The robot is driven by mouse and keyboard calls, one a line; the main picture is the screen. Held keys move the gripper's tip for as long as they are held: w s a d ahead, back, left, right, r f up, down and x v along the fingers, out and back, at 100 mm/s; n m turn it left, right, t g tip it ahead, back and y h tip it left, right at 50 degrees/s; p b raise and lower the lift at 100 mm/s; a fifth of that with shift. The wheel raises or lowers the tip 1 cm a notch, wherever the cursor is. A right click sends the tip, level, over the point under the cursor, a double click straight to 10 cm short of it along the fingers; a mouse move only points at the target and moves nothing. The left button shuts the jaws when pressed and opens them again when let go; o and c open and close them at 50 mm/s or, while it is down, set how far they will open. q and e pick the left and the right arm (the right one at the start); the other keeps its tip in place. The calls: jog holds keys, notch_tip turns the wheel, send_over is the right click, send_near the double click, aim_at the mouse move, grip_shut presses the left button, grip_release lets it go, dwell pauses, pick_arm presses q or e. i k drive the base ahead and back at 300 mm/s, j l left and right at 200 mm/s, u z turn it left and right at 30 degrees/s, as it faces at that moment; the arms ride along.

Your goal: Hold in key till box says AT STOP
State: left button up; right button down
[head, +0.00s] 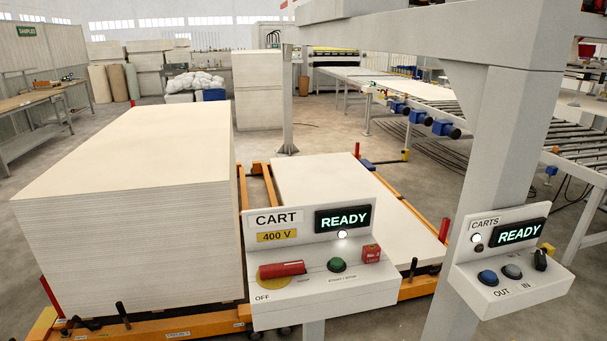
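The CARTS box (512,281) is mounted on the grey gantry post at the right. Its display (518,233) reads READY in green. On its sloped face are a blue button (488,277), a grey button (512,271) and a black knob (541,259). The words OUT and IN are printed below the buttons; the grey one is nearest to IN. A white lamp (476,238) on this box is lit. Neither of my grippers is in view, and nothing touches the buttons.
A CART 400 V box (322,285) stands left of it, its display (343,218) also reading READY. It carries a red handle (282,269) and a green button (337,265). Behind are a tall board stack (125,200) and a low one (335,195) on orange carts.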

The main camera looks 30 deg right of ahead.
aim_at(513, 271)
jog(key=z, duration=2.05)
